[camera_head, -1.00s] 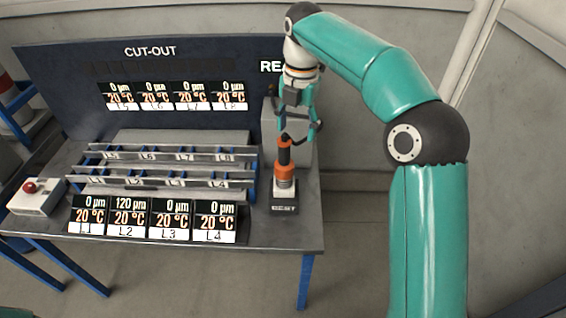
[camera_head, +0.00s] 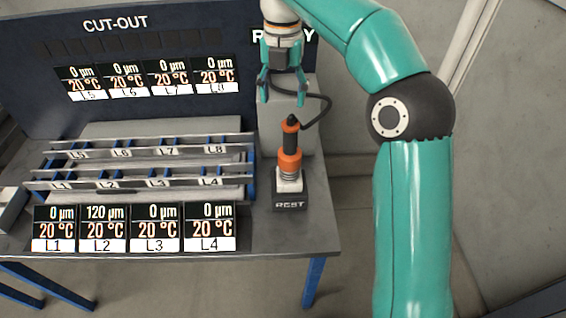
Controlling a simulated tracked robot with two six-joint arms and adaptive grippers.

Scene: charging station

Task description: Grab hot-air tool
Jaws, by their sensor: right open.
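The hot-air tool (camera_head: 290,157) is orange and black and stands upright in a dark rest block marked REST (camera_head: 289,201) at the right end of the table. A black cable curves from its top towards the grey box behind it. My right gripper (camera_head: 283,101) is open and empty, pointing down. In the picture it is just above the tool's top and slightly to its left. It looks apart from the tool, though the depth between them is hard to judge. My left gripper is not in view.
A grey box (camera_head: 302,120) stands behind the tool. Metal rails (camera_head: 150,172) labelled L1 to L8 run across the table, with display panels (camera_head: 134,228) in front. A dark CUT-OUT board (camera_head: 205,104) rises at the back. Bare tabletop (camera_head: 310,237) lies in front of the rest.

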